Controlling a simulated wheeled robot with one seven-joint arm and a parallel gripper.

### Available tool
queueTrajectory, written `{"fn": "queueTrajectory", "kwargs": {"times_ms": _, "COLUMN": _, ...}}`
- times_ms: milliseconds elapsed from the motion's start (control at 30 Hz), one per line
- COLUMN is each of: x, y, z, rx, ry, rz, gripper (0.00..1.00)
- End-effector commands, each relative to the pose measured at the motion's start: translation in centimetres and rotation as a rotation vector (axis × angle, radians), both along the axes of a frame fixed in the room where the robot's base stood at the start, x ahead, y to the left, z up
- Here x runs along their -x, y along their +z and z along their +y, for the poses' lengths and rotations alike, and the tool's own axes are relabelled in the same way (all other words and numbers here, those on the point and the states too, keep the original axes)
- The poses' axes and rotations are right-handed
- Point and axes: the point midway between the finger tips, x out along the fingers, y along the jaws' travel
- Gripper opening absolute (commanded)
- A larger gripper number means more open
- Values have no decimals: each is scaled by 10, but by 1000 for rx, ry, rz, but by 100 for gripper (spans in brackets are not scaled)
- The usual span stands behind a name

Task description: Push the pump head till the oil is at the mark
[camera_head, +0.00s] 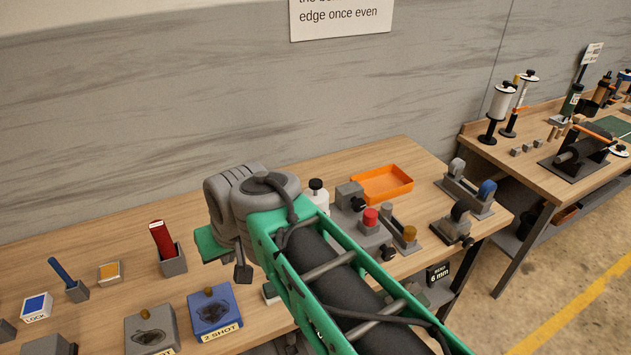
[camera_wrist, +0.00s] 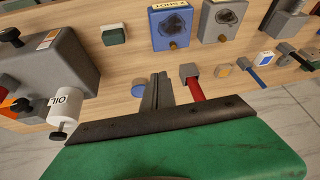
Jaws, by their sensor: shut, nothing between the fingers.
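The white oil bottle (camera_wrist: 63,108), marked OIL, shows at the left of the wrist view. Its dark round pump head (camera_wrist: 57,136) sits on a thin stem. In the head view the white bottle (camera_head: 317,199) stands just right of my wrist, its black pump head (camera_head: 316,184) on top and its lower part hidden by my arm. No oil level or mark can be made out. My gripper (camera_wrist: 159,78) is shut and empty, apart from the bottle. In the head view its fingers (camera_head: 243,273) point down over the bench, left of the bottle.
A blue block (camera_head: 215,311) and a grey block (camera_head: 151,331) lie at the front. A red-handled tool (camera_head: 162,240) stands in a holder at left. Grey fixtures with red and brown knobs, and an orange tray (camera_head: 382,184), are right of the bottle. Bare wood lies at the back left.

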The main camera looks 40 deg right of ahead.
Motion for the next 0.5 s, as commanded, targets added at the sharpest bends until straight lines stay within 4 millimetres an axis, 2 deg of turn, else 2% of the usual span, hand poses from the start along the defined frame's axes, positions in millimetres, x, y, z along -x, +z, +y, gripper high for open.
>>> {"fn": "queueTrajectory", "kwargs": {"times_ms": 100, "x": -39, "y": 37, "z": -59, "rx": -88, "ry": -196, "rz": -81, "gripper": 0}}
{"fn": "queueTrajectory", "kwargs": {"times_ms": 167, "x": -55, "y": 55, "z": -94, "rx": -136, "ry": -293, "rz": -130, "gripper": 0}}
{"fn": "queueTrajectory", "kwargs": {"times_ms": 200, "x": -61, "y": 66, "z": -119, "rx": -166, "ry": -355, "rz": -161, "gripper": 0}}
{"fn": "queueTrajectory", "kwargs": {"times_ms": 300, "x": -68, "y": 90, "z": -181, "rx": -233, "ry": -493, "rz": -239, "gripper": 0}}
{"fn": "queueTrajectory", "kwargs": {"times_ms": 400, "x": -62, "y": 108, "z": -232, "rx": -284, "ry": -596, "rz": -303, "gripper": 0}}
{"fn": "queueTrajectory", "kwargs": {"times_ms": 500, "x": -54, "y": 119, "z": -264, "rx": -316, "ry": -659, "rz": -343, "gripper": 0}}
